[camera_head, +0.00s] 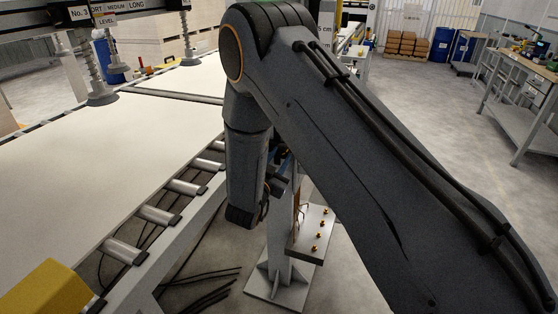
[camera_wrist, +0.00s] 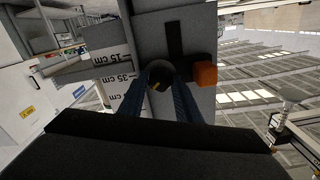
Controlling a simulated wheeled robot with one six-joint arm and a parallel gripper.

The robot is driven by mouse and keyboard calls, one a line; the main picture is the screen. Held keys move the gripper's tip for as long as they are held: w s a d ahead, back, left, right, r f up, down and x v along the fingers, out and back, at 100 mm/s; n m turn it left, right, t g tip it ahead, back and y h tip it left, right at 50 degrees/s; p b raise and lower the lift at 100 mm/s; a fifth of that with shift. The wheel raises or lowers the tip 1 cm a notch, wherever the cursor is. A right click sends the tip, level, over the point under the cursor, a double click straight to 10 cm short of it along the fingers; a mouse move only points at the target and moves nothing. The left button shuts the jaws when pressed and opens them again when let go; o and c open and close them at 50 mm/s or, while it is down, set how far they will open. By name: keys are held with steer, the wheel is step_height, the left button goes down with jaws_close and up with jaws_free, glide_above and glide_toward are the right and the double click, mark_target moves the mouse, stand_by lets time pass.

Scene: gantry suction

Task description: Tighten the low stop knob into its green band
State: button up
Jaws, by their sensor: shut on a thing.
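In the wrist view my gripper (camera_wrist: 161,92) has its two blue fingers closed on either side of a round dark knob (camera_wrist: 160,71). The knob sits on the face of a grey post (camera_wrist: 187,22), below a dark vertical slot. The fingers and the dark body of my wrist cover part of it. I cannot make out a green band or a pointer on it. In the head view my arm hides the knob, and only a little blue of the gripper shows behind my forearm.
An orange block (camera_wrist: 204,76) is right beside the knob. Plates marked 15 cm (camera_wrist: 112,57) and 35 cm (camera_wrist: 118,81) are at left. A steel plate with brass bolts (camera_head: 312,222) is on the post. A roller conveyor (camera_head: 160,214) with a pale sheet (camera_head: 95,150) runs left.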

steer(key=o, duration=1.1)
steer(key=shift+c, duration=0.2)
steer(key=shift+s+a, duration=0.1)
steer(key=b+v, duration=0.2)
steer(key=v, duration=0.5)
steer(key=shift+s, duration=0.3)
steer(key=shift+r, duration=0.1)
